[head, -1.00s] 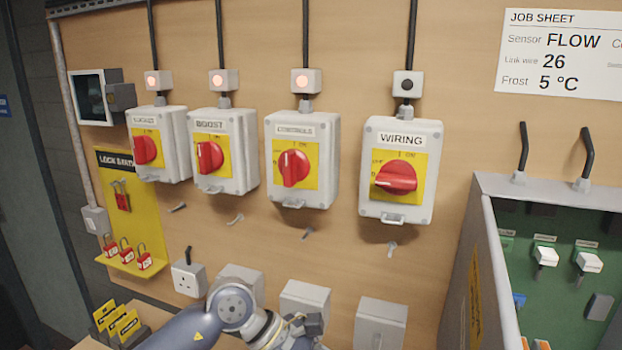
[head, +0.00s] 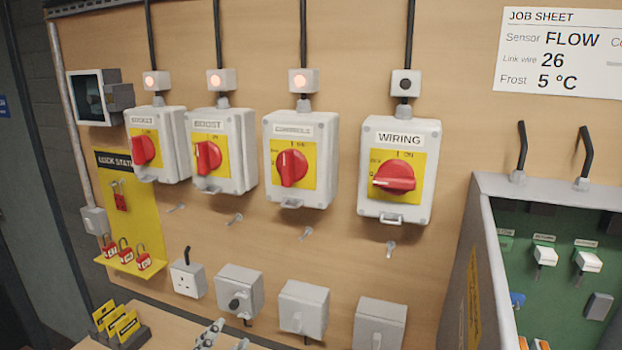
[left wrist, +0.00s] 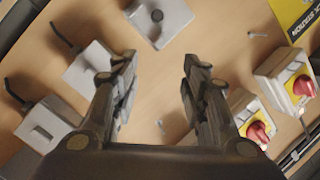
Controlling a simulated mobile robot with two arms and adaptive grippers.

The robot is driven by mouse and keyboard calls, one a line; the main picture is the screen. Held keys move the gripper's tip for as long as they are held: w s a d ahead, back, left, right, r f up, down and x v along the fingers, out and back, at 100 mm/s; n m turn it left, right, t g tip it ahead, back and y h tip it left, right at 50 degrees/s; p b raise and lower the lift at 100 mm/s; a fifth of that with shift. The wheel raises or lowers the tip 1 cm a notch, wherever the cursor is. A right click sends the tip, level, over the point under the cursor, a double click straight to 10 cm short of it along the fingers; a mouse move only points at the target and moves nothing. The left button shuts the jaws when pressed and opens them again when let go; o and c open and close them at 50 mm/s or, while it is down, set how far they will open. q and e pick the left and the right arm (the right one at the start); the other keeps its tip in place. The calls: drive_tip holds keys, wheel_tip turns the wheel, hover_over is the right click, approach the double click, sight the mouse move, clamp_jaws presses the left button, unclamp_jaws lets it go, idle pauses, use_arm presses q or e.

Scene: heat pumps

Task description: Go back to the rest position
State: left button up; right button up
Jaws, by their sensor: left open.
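My left gripper (left wrist: 160,65) is open in the left wrist view, with its two dark fingers apart and nothing between them. Bare wooden board shows behind the gap. In the head view only a small grey jointed part at the bottom edge, which looks like my left gripper (head: 211,335), still shows, below the row of grey boxes. It touches nothing that I can see. My right gripper is in neither view.
The wiring switch (head: 395,178) has its red knob level and a dark lamp (head: 406,84) above. Three other switches have lit lamps. A yellow lock station (head: 128,215) holds red padlocks. An open green-backed cabinet (head: 477,260) stands at right. Yellow tags (head: 118,325) sit at lower left.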

use_arm(q)
drive_tip(key=s+a+f+n+g+y, duration=0.1)
drive_tip(key=s+a+f+n+g, duration=0.2)
drive_tip(key=s+f, duration=0.35)
drive_tip(key=s+a+f+n+g, duration=0.2)
drive_tip(key=s+f+g, duration=0.25)
drive_tip(key=f, duration=0.35)
drive_tip(key=s+f+n+g, duration=0.2)
drive_tip(key=s+f+g, duration=0.15)
drive_tip(key=s, duration=0.35)
drive_tip(key=s+f+n+g, duration=0.1)
drive_tip(key=s+f+g, duration=0.2)
drive_tip(key=s+f, duration=0.35)
wheel_tip(320, 180, down, 28)
drive_tip(key=s+b, duration=0.3)
drive_tip(key=b, duration=0.3)
drive_tip(key=s+a+f+g+b, duration=0.1)
drive_tip(key=s+f+b, duration=0.1)
drive_tip(key=s+f, duration=0.6)
drive_tip(key=s+a+f+g+b, duration=0.1)
drive_tip(key=s+f+b, duration=0.2)
drive_tip(key=s+f, duration=0.5)
wheel_tip(320, 180, down, 6)
drive_tip(key=shift+s+a+f+m, duration=0.1)
drive_tip(key=shift+s+a+m, duration=0.2)
drive_tip(key=shift+s+a, duration=0.1)
